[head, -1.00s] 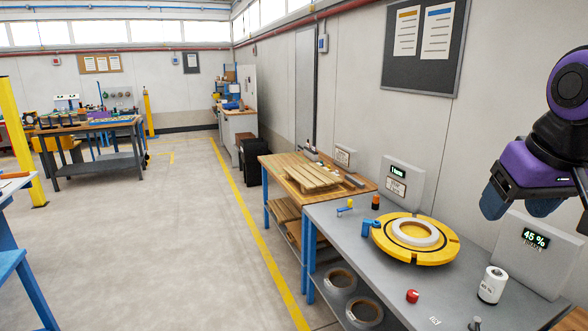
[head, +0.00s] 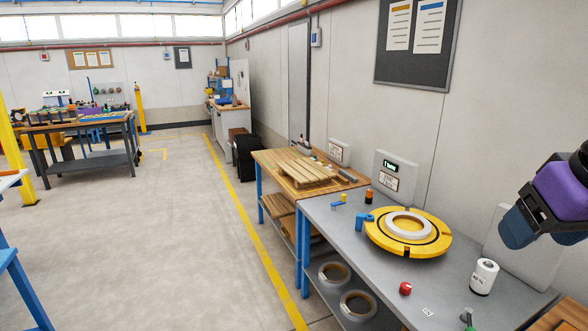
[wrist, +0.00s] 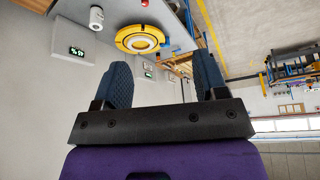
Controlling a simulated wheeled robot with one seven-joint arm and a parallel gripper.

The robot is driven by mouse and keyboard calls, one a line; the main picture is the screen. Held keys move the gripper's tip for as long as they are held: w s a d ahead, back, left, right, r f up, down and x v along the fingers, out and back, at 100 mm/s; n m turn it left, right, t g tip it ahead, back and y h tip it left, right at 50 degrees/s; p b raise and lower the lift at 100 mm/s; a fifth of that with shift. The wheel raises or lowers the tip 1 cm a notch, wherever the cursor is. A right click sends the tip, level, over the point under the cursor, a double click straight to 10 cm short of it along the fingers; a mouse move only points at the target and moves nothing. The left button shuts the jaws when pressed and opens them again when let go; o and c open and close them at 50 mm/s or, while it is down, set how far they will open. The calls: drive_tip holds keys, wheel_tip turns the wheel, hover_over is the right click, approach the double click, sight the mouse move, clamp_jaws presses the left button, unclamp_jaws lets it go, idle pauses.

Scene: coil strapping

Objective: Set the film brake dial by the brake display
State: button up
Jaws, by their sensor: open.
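The grey panel (head: 500,240) of the brake display stands against the wall at the right, partly behind my gripper. Its lit screen shows upside down in the wrist view (wrist: 77,51), with small green digits and a percent sign; it read 45 % in the earlier head frame. I cannot make out the brake dial for certain; a small grey-green part (head: 467,316) at the table's front edge is cut off by the picture. My gripper (head: 518,232) is open and empty, above the table's right end. Its two fingers stand apart in the wrist view (wrist: 162,62).
The grey table (head: 395,275) bears a yellow turntable (head: 382,240) with a white ring, a white cylinder (head: 483,277), a red knob (head: 405,288) and a blue clamp (head: 364,219). A second display (head: 392,168) stands behind. A wooden pallet (head: 300,171) lies farther off. Open floor lies left.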

drive_tip(key=m+g, duration=0.5)
drive_tip(key=m, duration=0.2)
hover_over(406, 285)
wheel_tip(406, 285, down, 43)
wheel_tip(406, 285, down, 12)
drive_tip(key=shift+r, duration=0.1)
